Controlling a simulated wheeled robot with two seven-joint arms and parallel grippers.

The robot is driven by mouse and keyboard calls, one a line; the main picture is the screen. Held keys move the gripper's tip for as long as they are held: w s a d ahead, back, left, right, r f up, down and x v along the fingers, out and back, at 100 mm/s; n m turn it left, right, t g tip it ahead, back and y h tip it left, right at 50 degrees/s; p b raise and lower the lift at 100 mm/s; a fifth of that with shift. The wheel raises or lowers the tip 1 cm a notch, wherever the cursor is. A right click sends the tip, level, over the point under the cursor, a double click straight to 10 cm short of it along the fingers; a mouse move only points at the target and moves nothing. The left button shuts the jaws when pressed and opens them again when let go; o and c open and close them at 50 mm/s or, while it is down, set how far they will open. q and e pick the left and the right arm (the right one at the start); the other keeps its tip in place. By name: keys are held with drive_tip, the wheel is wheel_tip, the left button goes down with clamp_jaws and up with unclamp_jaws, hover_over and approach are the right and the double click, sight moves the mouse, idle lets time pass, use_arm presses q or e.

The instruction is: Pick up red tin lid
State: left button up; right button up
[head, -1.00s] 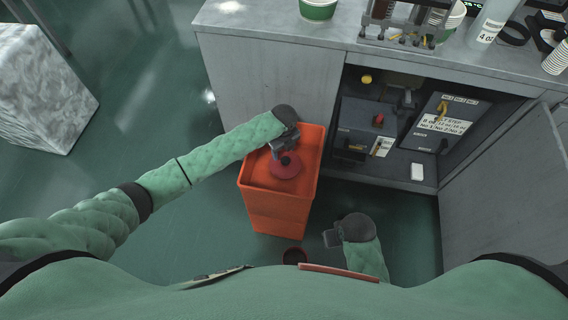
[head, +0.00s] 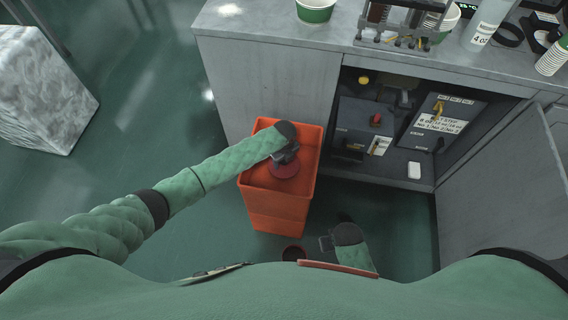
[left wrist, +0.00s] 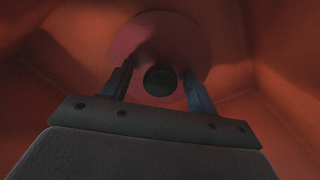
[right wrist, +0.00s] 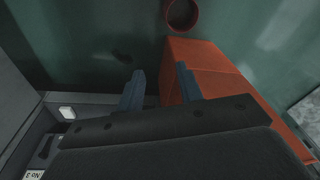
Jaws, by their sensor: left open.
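The red tin lid (head: 284,171) lies inside the orange bin (head: 281,210), partly covered by my left gripper in the head view. In the left wrist view the lid (left wrist: 188,43) is a round red disc with a dark round knob (left wrist: 160,81). My left gripper (left wrist: 158,82) is open, with one finger on each side of the knob; I cannot tell whether they touch it. In the head view my left gripper (head: 287,158) points down into the bin. My right gripper (right wrist: 160,82) is open and empty, low beside the bin.
A grey counter (head: 280,24) with an open cabinet (head: 400,125) stands behind and right of the bin. A round dark red container (head: 293,254) sits on the floor in front; it also shows in the right wrist view (right wrist: 182,14).

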use_arm(q)
drive_tip(key=shift+c, duration=0.2)
drive_tip(key=c, duration=1.1)
